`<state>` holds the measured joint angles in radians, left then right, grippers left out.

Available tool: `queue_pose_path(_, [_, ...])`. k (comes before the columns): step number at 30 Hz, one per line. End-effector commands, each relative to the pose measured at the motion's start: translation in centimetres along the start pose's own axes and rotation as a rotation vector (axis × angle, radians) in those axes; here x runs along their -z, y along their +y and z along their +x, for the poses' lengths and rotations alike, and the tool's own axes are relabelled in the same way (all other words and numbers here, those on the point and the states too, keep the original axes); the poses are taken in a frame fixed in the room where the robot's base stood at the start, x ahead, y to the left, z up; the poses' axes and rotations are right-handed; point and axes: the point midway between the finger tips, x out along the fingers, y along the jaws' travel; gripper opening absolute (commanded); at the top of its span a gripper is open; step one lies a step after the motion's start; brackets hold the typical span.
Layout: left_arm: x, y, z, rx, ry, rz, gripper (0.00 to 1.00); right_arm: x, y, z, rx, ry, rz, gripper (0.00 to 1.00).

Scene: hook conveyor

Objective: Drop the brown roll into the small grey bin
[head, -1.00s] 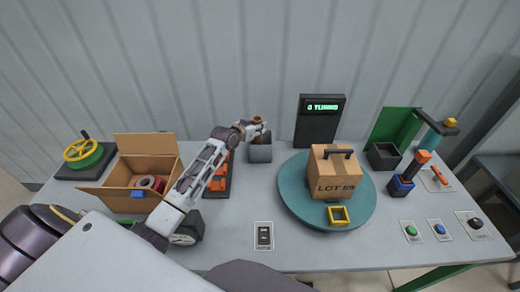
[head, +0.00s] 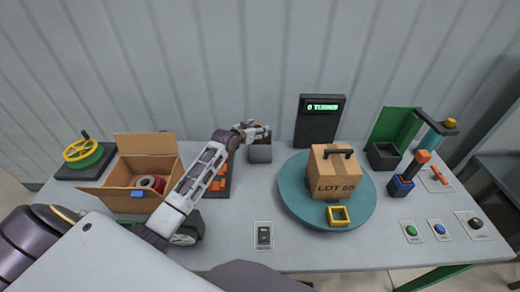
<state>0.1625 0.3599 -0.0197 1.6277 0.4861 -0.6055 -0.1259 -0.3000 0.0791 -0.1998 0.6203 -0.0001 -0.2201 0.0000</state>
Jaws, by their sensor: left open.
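The small grey bin (head: 260,154) stands at the back of the table, left of the dark display. My left gripper (head: 262,130) is open just above the bin's rim. I do not see the brown roll between its fingers. The bin's inside is mostly hidden by its front wall and by the gripper, so I cannot see whether the roll lies in it. My right gripper is not in view.
An open cardboard box (head: 125,200) with a red roll (head: 152,184) stands left of my left arm. An orange-and-black rack (head: 219,183) sits beside the forearm. A teal turntable (head: 292,199) carries a labelled carton (head: 335,185).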

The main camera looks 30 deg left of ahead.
Motion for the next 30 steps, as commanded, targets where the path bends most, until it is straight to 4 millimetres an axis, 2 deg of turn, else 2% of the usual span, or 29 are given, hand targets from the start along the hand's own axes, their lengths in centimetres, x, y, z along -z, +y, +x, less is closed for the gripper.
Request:
queue_pose_path(8, [-0.1, 0.0, -0.3, 0.000, -0.001, 0.000, 0.61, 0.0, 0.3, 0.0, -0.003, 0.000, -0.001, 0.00])
queue_pose_path(14, [-0.1, -0.1, -1.4, 0.001, 0.000, 0.000, 0.61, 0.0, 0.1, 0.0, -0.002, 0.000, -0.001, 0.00])
queue_pose_path(30, [-0.1, 0.0, -6.4, 0.000, -0.001, 0.002, 0.61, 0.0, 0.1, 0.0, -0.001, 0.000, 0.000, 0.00])
